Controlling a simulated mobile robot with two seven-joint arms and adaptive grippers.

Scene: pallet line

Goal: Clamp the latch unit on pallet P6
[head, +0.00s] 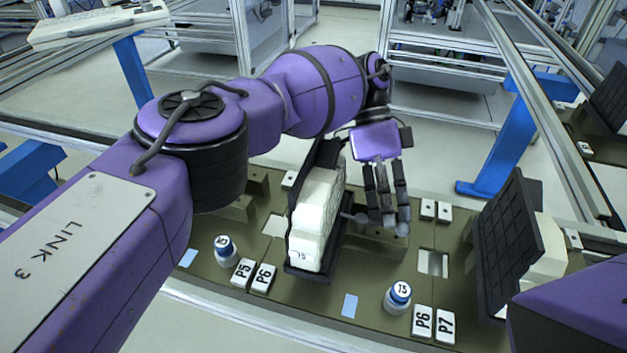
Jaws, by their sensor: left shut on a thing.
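The latch unit (311,225) is a cream-white block standing upright in a black holder (303,274), with a black plate behind it. It sits on pallet P6, the olive stretch (325,289) between the P5/P6 and P6/P7 tags. My left gripper (388,222) points down just right of the unit, shut on what looks like the clamp lever, whose grey knob (402,230) shows under the fingertips. My right gripper is out of view.
White tags P5 (243,273) and P6 (263,278) stand left, another P6 (422,321) and P7 (446,327) right. Another black-plated unit (508,245) stands at right, close to my right arm.

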